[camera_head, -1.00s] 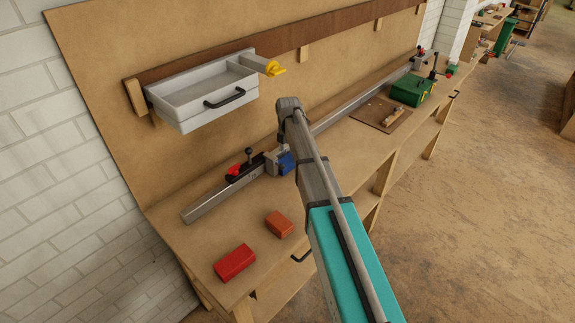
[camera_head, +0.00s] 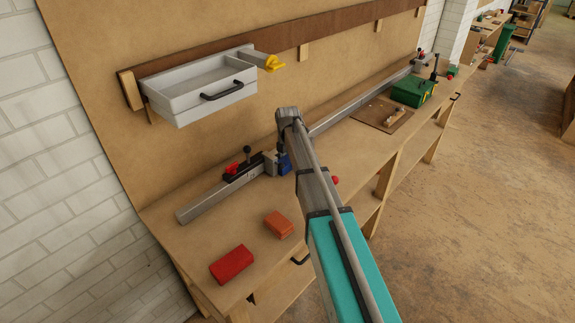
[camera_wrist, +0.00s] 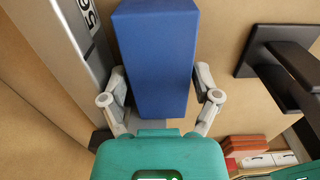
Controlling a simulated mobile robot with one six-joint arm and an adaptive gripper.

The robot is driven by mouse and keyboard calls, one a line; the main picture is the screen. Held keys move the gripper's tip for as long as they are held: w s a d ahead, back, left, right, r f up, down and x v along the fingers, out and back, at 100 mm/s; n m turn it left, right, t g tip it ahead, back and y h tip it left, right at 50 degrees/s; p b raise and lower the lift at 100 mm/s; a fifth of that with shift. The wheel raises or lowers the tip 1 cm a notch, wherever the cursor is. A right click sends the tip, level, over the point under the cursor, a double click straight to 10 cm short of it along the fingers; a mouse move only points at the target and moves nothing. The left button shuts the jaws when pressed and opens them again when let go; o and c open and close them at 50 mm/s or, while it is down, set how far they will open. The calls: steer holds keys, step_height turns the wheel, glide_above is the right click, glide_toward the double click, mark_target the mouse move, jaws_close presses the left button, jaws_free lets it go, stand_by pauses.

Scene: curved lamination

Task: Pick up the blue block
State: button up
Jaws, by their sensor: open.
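The blue block (camera_wrist: 155,60) fills the upper middle of the wrist view, close to the camera. My gripper (camera_wrist: 160,78) is open, with one finger on each side of the block. I cannot tell whether either finger touches it. In the head view, the blue block (camera_head: 284,161) shows as a small blue patch beside the metal rail, partly hidden behind my arm. The gripper itself is hidden there.
A long metal rail (camera_head: 205,204) with clamps runs along the workbench (camera_head: 210,235). A red block (camera_head: 232,264) and an orange block (camera_head: 279,225) lie at the near end. A white drawer (camera_head: 185,108) hangs above. A green box (camera_head: 410,92) stands farther back.

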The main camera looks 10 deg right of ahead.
mark_target(288, 159)
stand_by(0.3)
steer(key=c, duration=0.9)
steer(key=shift+r, duration=0.15)
step_height(288, 159, up, 12)
steer(key=p, duration=1.3)
steer(key=w+d, duration=0.3)
steer(key=d, duration=0.1)
steer(key=w+d, duration=0.4)
steer(key=d, duration=0.1)
steer(key=w+d+b, duration=0.1)
steer(key=w+d, duration=0.3)
steer(key=d, duration=0.1)
steer(key=shift+d, duration=0.1)
